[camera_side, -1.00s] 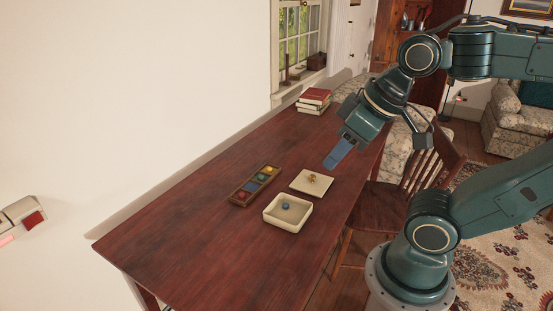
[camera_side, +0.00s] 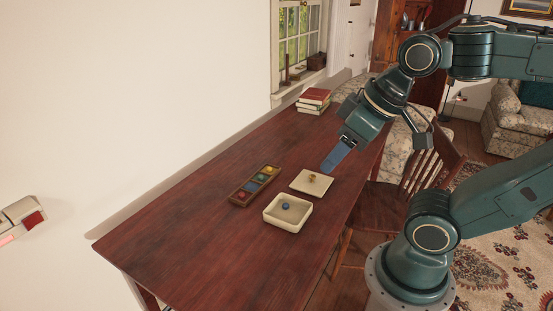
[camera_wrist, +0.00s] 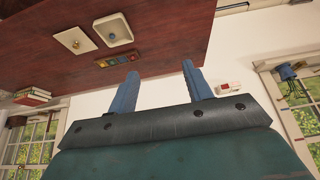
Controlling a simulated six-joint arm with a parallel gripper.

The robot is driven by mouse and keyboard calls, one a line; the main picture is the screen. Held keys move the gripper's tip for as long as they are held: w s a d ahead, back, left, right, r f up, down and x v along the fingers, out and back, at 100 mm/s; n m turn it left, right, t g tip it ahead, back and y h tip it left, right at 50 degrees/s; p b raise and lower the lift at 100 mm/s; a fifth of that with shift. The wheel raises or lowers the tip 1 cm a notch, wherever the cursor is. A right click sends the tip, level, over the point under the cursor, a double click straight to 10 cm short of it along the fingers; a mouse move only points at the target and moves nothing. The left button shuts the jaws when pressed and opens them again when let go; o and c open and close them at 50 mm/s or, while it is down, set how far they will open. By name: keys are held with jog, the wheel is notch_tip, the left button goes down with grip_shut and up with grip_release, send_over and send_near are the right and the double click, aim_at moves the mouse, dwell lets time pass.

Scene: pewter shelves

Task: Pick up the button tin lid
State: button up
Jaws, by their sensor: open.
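The button tin lid (camera_side: 303,186) is a flat cream square with a small gold-brown knob (camera_side: 312,177) on it. It lies on the dark red table and also shows at the upper left of the wrist view (camera_wrist: 69,35). An open cream square tin (camera_side: 273,222) stands beside it, nearer the side camera, with a small blue piece (camera_side: 285,206) inside. My gripper (camera_side: 328,168) is above the table, up and right of the lid in the side view. In the wrist view its two blue fingers (camera_wrist: 160,71) are apart with nothing between them.
A narrow wooden tray (camera_side: 235,199) with several coloured pieces lies left of the lid. Stacked books (camera_side: 313,101) sit at the table's far end. A wooden chair (camera_side: 420,182) stands at its right edge. The near part of the table is clear.

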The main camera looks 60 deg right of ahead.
jog(key=w+d+r+m+g+h, duration=0.1)
jog(key=w+d+m+g, duration=0.15)
jog(key=w+d, duration=0.6)
jog(key=m+g+y, duration=0.1)
jog(key=m+g, duration=0.2)
jog(key=m, duration=0.4)
send_over(313, 175)
jog(key=shift+n, duration=0.25)
jog(key=shift+f, duration=14.7)
jog(key=shift+f, duration=0.1)
